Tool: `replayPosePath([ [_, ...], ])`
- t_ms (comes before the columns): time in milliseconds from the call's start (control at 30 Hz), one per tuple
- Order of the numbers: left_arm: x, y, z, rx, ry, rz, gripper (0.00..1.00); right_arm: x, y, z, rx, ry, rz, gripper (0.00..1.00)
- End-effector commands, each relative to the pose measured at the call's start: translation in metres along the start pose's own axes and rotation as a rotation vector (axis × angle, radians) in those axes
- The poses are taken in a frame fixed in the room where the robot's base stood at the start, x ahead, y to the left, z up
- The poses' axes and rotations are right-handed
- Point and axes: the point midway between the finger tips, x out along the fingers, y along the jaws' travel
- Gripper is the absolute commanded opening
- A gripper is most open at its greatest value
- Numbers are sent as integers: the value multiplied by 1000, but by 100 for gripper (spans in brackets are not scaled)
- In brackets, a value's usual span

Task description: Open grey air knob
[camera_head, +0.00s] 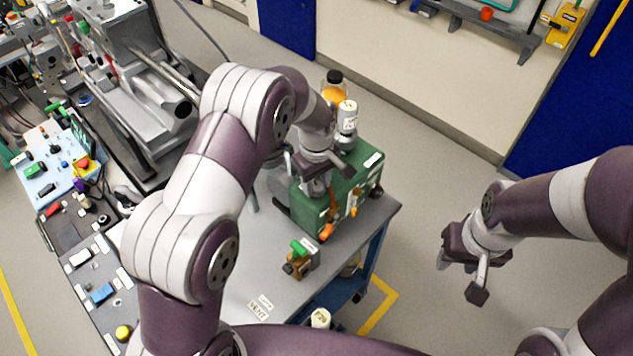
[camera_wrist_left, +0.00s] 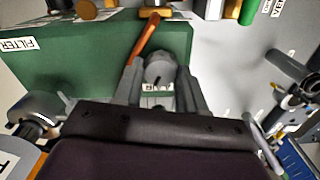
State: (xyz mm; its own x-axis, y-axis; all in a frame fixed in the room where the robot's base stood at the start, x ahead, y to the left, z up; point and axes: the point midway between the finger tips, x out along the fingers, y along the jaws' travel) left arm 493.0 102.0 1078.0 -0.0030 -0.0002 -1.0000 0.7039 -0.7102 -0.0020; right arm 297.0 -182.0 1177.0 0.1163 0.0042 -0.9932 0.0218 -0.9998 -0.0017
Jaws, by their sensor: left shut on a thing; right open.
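The grey air knob (camera_wrist_left: 160,68) is a round grey knob at the green box (camera_wrist_left: 95,55); it sits between the fingers of my left gripper (camera_wrist_left: 159,88) in the left wrist view. The fingers are shut on it, with a small dark mark on its face. In the head view my left gripper (camera_head: 316,186) is at the top of the green box (camera_head: 345,195) on the grey table, and it hides the knob there. My right gripper (camera_head: 461,276) is open and empty, over the floor to the right of the table.
An orange lever (camera_wrist_left: 145,38) stands close beside the left fingers. A white cylinder (camera_head: 347,118) and an orange bottle (camera_head: 334,92) stand behind the box. A small green-handled valve (camera_head: 300,256) is on the table (camera_head: 245,262) in front. The floor right of the table is clear.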

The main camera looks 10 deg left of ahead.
Motion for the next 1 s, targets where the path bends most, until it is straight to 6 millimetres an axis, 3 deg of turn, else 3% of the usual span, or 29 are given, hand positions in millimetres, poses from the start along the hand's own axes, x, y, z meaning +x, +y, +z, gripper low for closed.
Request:
replayPosePath([
  [600, -4, 3, -2, -576, 3, 12, 10, 10, 0, 1, 0, 0, 0, 43],
  [1000, -5, 3, -2, -843, 2, 14, 10, 13, 0, 2, 0, 0, 0, 43],
])
